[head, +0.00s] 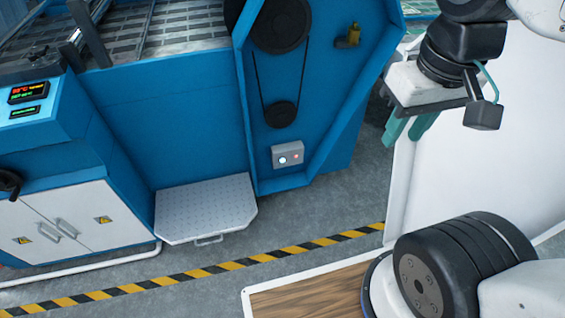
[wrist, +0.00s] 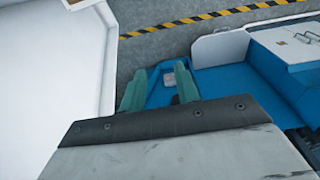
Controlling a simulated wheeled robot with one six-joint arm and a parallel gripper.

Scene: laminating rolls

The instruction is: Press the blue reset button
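A small grey control box (head: 287,154) is fixed low on the blue machine's side panel in the head view. It carries a pale, whitish-blue round button (head: 282,160) on the left and a small red one (head: 295,157) on the right. My gripper (head: 409,128) has teal fingers, points down and is up and to the right of the box, apart from it. In the wrist view the two fingers (wrist: 160,84) are spread with nothing between them touching; the control box (wrist: 169,79) shows small beyond the gap. Its buttons are too small to tell apart there.
The blue machine (head: 200,130) has a belt and pulleys above the box and a raised panel rim around it. A metal step plate (head: 206,207) lies to its lower left. A white panel (head: 480,175) stands right, near my gripper. Grey floor with a hazard stripe (head: 230,265) is clear.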

